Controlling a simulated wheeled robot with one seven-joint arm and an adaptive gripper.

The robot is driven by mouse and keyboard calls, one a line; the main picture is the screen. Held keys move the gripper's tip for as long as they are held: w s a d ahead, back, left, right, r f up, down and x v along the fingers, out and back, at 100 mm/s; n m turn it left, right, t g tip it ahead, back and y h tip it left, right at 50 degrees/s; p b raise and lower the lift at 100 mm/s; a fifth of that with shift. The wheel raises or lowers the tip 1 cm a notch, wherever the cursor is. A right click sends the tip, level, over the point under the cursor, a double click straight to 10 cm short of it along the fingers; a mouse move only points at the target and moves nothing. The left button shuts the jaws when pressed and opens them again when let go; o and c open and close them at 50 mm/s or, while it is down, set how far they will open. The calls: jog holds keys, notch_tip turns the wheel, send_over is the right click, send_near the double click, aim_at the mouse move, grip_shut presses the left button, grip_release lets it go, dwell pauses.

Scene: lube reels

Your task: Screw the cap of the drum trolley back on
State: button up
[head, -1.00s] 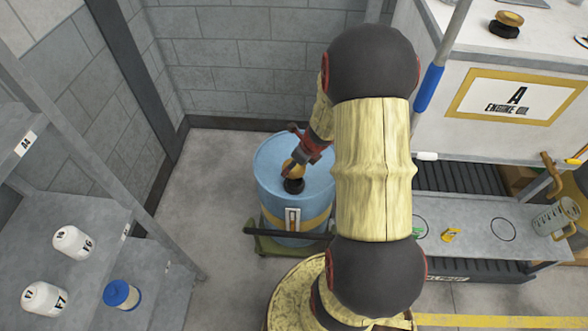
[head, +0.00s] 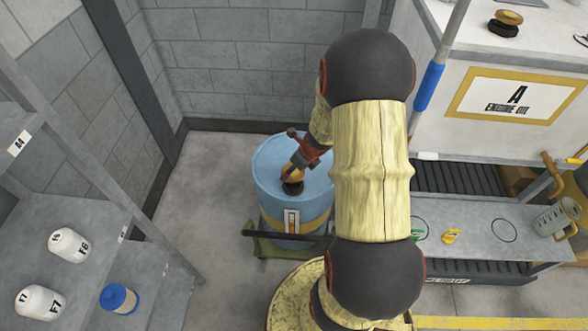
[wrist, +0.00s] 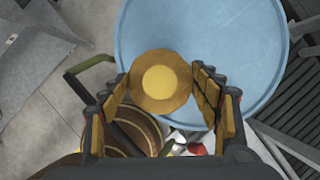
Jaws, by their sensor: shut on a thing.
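The blue drum (head: 265,190) stands on a green trolley (head: 262,248) near the wall corner. My gripper (head: 291,176) is over the drum's top, by the near side of its lid. In the wrist view my gripper (wrist: 162,92) is shut on the round, brass-coloured cap (wrist: 161,84), with one padded finger on each side. In the head view the cap (head: 292,174) sits just above a dark round collar (head: 292,188) on the lid. The cap hides the opening under it, so I cannot tell whether the thread is engaged.
A grey shelf (head: 75,285) with white and blue canisters stands at the left. A white cabinet (head: 470,60) and a low bench (head: 470,235) with a clear jug (head: 556,220) are at the right. Another brass-topped cap (head: 508,20) lies on the cabinet top.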

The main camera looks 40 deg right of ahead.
jog(key=shift+f+b, duration=1.4)
jog(key=shift+f, duration=0.55)
jog(key=shift+f, duration=0.55)
dwell(0.8)
jog(key=m+h, duration=0.1)
jog(key=m, duration=0.1)
jog(key=shift+a+r+m, duration=0.1)
jog(key=shift+a+m, duration=0.05)
jog(key=shift+m, duration=0.15)
jog(key=m+h, duration=0.1)
jog(key=m, duration=0.1)
jog(key=shift+m+p, duration=0.3)
jog(key=shift+w+m+g+h+p, duration=0.1)
jog(key=shift+m+g+h+p, duration=0.25)
jog(key=shift+m, duration=0.75)
jog(key=m+h, duration=0.1)
jog(key=m, duration=0.2)
jog(key=shift+g+p, duration=0.35)
